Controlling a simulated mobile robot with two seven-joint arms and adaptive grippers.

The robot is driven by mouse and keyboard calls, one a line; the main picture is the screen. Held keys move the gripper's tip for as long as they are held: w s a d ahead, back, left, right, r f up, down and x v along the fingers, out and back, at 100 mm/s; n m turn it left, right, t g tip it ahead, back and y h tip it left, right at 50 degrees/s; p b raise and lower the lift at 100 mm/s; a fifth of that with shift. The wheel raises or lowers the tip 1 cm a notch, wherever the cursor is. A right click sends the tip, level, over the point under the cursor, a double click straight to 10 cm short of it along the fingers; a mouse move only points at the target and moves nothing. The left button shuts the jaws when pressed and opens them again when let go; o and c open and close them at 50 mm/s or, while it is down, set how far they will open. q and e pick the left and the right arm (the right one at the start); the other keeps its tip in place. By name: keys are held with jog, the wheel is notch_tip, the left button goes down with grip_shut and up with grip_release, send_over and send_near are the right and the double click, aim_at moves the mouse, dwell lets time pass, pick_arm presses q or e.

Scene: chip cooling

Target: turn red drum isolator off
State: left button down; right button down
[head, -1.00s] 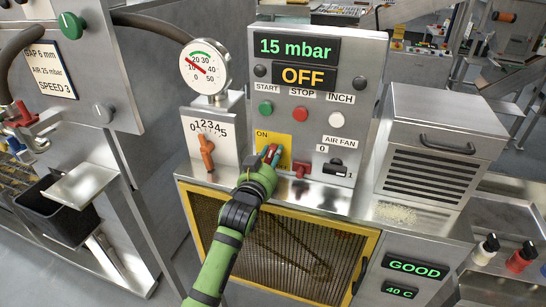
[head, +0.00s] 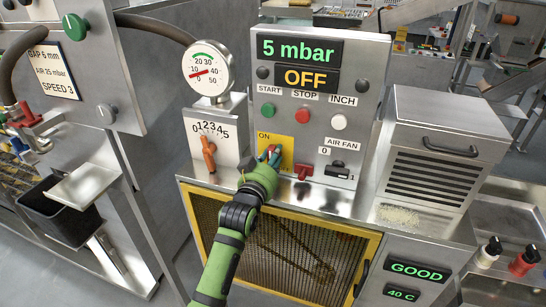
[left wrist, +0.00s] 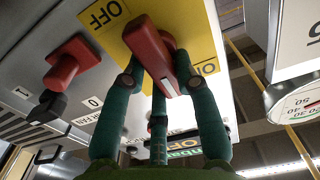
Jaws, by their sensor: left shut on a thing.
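The red drum isolator handle (left wrist: 148,45) stands on a yellow plate (head: 285,146) marked ON at its upper left in the head view. In the left wrist view the plate (left wrist: 112,42) appears upside down, with OFF on the left and ON on the right. My left gripper (head: 269,156) is at the plate, its teal fingers shut around the handle. The fingers hide most of the handle in the head view, and I cannot tell its exact angle there. My right gripper is not in view.
A second red handle (head: 303,172) and the black air fan switch (head: 338,168) sit just right of the plate. Start (head: 268,110), stop (head: 303,116) and inch (head: 339,122) buttons are above. An orange lever (head: 208,153) is at left. Displays read 5 mbar and OFF.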

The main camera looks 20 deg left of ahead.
pick_arm(q)
jog(key=shift+f, duration=0.1)
jog(key=c, duration=0.9)
grip_release()
jog(key=shift+c, duration=0.2)
jog(key=s, duration=1.2)
jog(key=shift+a, duration=0.2)
